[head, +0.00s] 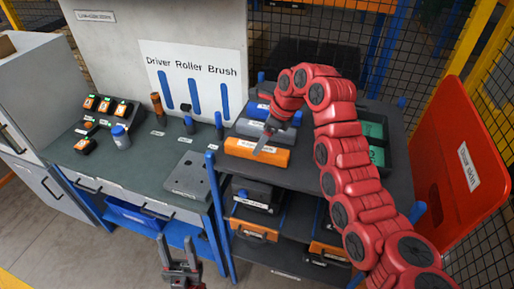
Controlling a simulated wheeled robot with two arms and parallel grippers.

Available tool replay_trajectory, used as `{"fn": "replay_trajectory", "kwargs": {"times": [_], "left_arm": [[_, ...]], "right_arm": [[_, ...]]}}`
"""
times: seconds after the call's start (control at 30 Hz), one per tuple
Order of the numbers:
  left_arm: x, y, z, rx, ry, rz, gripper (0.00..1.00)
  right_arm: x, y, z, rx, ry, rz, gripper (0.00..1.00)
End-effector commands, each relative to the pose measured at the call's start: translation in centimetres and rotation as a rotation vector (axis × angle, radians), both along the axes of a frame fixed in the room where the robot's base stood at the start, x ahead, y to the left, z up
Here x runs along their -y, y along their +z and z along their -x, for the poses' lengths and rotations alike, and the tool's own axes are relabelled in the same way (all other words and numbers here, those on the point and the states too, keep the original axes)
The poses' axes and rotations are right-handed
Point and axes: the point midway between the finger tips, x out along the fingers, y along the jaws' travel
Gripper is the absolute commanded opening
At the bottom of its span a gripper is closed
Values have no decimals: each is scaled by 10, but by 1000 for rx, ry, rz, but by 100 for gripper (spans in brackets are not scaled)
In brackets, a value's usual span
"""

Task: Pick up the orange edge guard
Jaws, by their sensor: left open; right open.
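The orange edge guard (240,149) is a long orange block with a white label on its front. It lies at the front of the top shelf of the rack (300,178). My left gripper (180,270) is open and empty at the bottom, in front of the workbench.
A grey block (258,131) and a blue block (262,112) lie behind the orange one. Green cases (375,130) sit right of my arm. A workbench (140,160) stands left, with bottles, small devices and a grey plate (190,180). A red door panel (465,165) stands at right.

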Motion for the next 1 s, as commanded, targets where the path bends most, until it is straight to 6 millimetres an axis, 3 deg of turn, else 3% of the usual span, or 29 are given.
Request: {"fn": "replay_trajectory", "kwargs": {"times": [0.07, 0.2, 0.53, 0.9, 1.0], "left_arm": [[0, 17, 0, 0, 0, 0, 50], [0, 27, 0, 0, 0, 0, 50], [0, 28, 0, 0, 0, 0, 50], [0, 28, 0, 0, 0, 0, 50], [0, 28, 0, 0, 0, 0, 50]], "right_arm": [[-6, -6, 2, -10, 2, -3, 82], [-12, -26, 0, -7, 1, 0, 82], [-15, -37, -2, -3, 1, 0, 81], [-15, -36, -2, -3, 1, 0, 14], [-15, -36, -2, -3, 1, 0, 0]]}}
